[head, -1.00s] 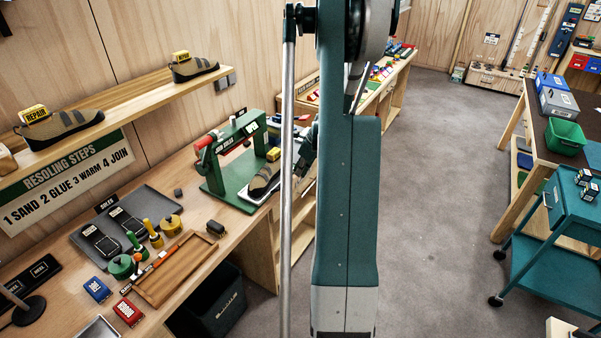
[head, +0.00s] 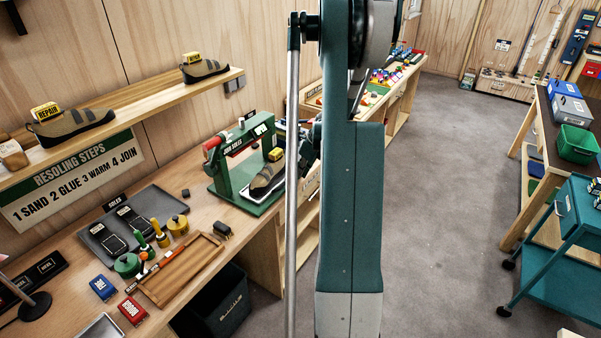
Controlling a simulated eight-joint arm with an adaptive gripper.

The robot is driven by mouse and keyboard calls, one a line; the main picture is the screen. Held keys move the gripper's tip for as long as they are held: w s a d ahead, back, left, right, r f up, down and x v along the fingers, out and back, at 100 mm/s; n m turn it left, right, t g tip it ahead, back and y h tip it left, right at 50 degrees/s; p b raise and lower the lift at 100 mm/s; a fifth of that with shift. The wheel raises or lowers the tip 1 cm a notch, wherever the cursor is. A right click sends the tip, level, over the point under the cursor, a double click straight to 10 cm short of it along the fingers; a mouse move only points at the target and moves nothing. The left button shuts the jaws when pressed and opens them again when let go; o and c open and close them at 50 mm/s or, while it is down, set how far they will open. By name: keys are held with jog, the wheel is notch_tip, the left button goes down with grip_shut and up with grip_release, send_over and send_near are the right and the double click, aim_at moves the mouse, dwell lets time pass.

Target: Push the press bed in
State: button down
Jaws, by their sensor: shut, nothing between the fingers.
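The green sole press (head: 237,160) stands on the workbench, with a red part at its left end and a "JOIN SOLES" sign on its beam. Its flat bed (head: 257,202) sticks out at the lower right and carries a tan and black climbing shoe (head: 266,179) with a yellow tag. My gripper (head: 304,150) is shut and empty, just right of the shoe and bed. My own arm and a rod hide much of it. I cannot tell whether it touches the bed.
The workbench holds a sole tray (head: 150,206), glue pots (head: 127,265), a wooden tray (head: 190,262) and a dark brush (head: 222,229). A black bin (head: 222,300) stands below. A teal cart (head: 560,255) stands right; the floor between is clear.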

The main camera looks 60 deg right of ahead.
jog(key=shift+s+f, duration=0.1)
jog(key=shift+s, duration=0.6)
jog(key=s+v, duration=0.2)
jog(key=v, duration=0.9)
jog(key=shift+f, duration=0.35)
jog(key=c, duration=3.2)
grip_release()
jog(key=shift+c, duration=0.2)
jog(key=o, duration=0.7)
jog(key=shift+w, duration=0.1)
jog(key=w+a+n+p, duration=0.1)
jog(key=a+n+p, duration=0.1)
jog(key=n, duration=0.4)
jog(key=w+a+r+n+g+p, duration=0.1)
jog(key=w+a+n+p, duration=0.1)
jog(key=a+n, duration=0.3)
jog(key=w+a+r+n+g+p, duration=0.1)
jog(key=w+a+n+p, duration=0.1)
jog(key=n, duration=0.5)
jog(key=shift+w+a+p, duration=0.2)
jog(key=shift+a+p, duration=0.5)
jog(key=shift+a, duration=0.45)
jog(key=shift+f, duration=0.1)
